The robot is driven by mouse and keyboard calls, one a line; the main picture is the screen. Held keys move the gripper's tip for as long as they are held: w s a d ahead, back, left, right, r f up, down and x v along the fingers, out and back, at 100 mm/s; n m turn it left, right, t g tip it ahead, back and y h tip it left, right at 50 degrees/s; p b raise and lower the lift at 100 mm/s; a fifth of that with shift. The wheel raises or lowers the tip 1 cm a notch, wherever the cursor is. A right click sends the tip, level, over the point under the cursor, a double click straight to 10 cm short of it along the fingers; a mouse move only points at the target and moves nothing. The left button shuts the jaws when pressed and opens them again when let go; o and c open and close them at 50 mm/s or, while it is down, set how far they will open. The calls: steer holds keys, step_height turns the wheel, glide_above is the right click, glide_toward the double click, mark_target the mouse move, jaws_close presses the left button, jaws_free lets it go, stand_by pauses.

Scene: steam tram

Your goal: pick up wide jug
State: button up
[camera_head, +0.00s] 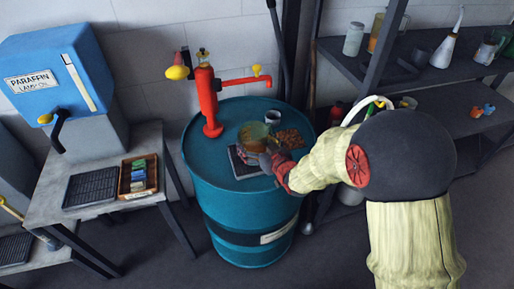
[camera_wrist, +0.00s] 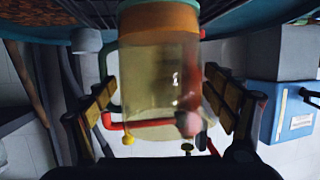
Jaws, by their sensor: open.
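The wide jug (camera_head: 253,132) is a clear, yellowish vessel on top of the blue drum, at a dark grate. In the wrist view the jug (camera_wrist: 160,75) fills the middle, inverted, with an orange band and a green edge at the top of the picture. My gripper (camera_head: 268,158) reaches in from the right and partly covers the jug's lower side in the head view. In the wrist view my gripper (camera_wrist: 158,103) is open, with a yellow-padded finger on each side of the jug. Gaps show beside the glass; whether either pad touches is unclear.
On the drum (camera_head: 240,205), a red hand pump (camera_head: 208,95) stands behind left of the jug. A small grey cup (camera_head: 272,117) stands behind it, and brown pieces (camera_head: 290,138) lie right. A dark shelf (camera_head: 430,75) with jars is at right; a blue paraffin tank (camera_head: 60,70) is at left.

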steer(key=shift+x, duration=0.85)
steer(key=c, duration=1.1)
